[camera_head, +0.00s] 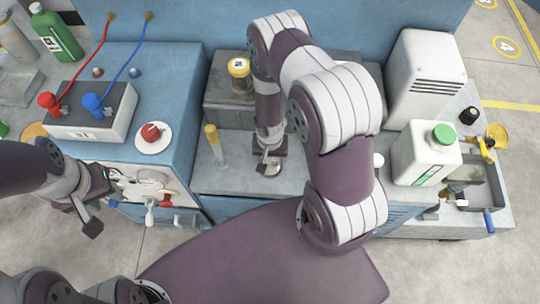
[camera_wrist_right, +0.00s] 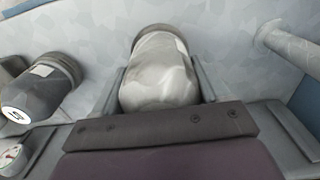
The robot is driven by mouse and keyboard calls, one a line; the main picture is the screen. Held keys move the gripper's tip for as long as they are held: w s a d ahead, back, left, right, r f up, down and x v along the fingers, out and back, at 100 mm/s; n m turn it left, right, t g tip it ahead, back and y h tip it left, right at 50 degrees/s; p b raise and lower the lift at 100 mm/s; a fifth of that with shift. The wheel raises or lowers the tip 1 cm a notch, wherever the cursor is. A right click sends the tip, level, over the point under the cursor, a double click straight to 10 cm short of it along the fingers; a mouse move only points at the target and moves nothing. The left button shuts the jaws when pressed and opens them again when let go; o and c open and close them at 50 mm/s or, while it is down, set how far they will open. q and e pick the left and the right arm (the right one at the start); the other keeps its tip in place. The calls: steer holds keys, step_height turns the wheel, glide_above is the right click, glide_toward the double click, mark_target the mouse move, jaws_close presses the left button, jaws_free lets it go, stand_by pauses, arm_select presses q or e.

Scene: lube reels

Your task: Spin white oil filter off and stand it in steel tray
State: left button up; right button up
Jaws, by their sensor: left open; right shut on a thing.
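The white oil filter (camera_wrist_right: 160,72) is between the two fingers of my right gripper (camera_wrist_right: 158,88) in the right wrist view, its far end against a grey surface. I cannot tell whether it is still threaded on there. In the head view my right gripper (camera_head: 268,166) points down at the middle bench, and its own wrist hides most of the filter. My left gripper (camera_head: 103,215) is open and empty, in front of the left blue cabinet. A steel tray (camera_head: 497,170) with a few items in it stands on the right bench.
A darker cylinder marked 5 (camera_wrist_right: 40,88) sits left of the filter, with a dial beside it. A pipe (camera_wrist_right: 285,45) is to the right. A white jug with green cap (camera_head: 425,153) stands beside the tray.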

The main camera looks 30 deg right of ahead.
steer(key=shift+r+p, duration=3.55)
steer(key=shift+r, duration=0.3)
steer(key=shift+f, duration=0.1)
